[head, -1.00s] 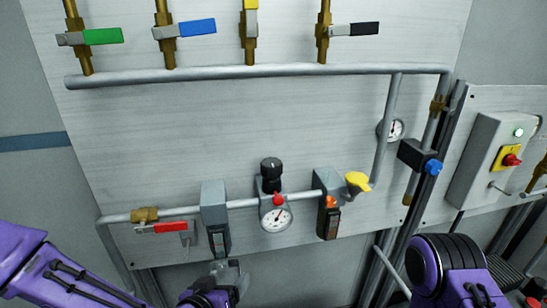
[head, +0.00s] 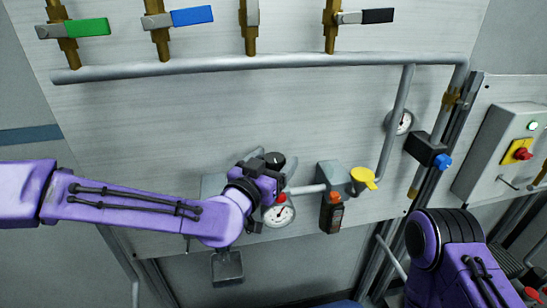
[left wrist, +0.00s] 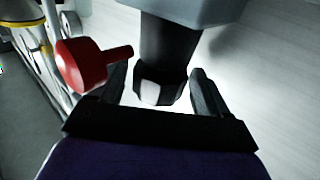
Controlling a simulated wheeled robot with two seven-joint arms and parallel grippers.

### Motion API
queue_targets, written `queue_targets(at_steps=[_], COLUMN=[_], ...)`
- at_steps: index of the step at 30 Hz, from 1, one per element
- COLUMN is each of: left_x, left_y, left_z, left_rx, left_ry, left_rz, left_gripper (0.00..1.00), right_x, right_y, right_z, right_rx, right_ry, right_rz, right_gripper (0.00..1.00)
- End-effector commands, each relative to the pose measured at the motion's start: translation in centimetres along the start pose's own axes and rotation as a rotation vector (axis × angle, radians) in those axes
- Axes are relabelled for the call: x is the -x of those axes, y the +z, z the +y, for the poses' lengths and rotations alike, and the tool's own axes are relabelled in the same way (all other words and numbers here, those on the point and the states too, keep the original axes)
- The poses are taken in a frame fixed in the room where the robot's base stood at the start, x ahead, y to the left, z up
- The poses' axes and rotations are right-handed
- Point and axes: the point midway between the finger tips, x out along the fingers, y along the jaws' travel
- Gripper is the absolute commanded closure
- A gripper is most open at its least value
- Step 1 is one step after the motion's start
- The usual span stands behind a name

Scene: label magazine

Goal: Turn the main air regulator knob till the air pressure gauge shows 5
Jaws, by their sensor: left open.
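The regulator with its black knob (head: 274,160) is on the pipe at the middle of the panel in the head view, partly hidden by my left gripper. My left gripper (head: 268,178) is at the knob, coming from the left. In the left wrist view my gripper (left wrist: 160,92) is open, with a finger on each side of a black cylindrical part (left wrist: 165,55) below a grey body. Contact cannot be told. The round white pressure gauge (head: 279,215) is just below the knob; its needle points up and right, with numbers too small to read. My right gripper is out of view.
A red knob (left wrist: 82,65) is close to my left finger in the wrist view. A black-and-orange unit (head: 332,212) and a yellow cap (head: 364,178) are right of the gauge. A long grey pipe (head: 250,63) runs above; bare panel lies between.

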Motion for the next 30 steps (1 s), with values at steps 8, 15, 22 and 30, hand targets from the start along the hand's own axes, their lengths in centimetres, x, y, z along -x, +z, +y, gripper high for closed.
queue_targets(at_steps=[8, 15, 22, 30], left_x=[-0.07, -0.06, -0.06, -0.07], left_y=[0.06, 0.05, -0.04, -0.12], left_z=[0.04, 0.03, 0.17, 0.22], left_rx=[0.0, 0.0, -0.003, -0.006], left_ry=[0.001, 0.0, -0.048, -0.217], left_rz=[0.0, 0.0, 0.001, 0.001], left_gripper=[0.39, 0.74, 0.74, 0.74], right_x=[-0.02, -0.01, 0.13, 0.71], right_y=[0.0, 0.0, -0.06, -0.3], right_z=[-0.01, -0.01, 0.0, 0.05], right_rx=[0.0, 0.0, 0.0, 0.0], right_ry=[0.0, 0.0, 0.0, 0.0], right_rz=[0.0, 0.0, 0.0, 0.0], right_gripper=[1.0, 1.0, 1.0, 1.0])
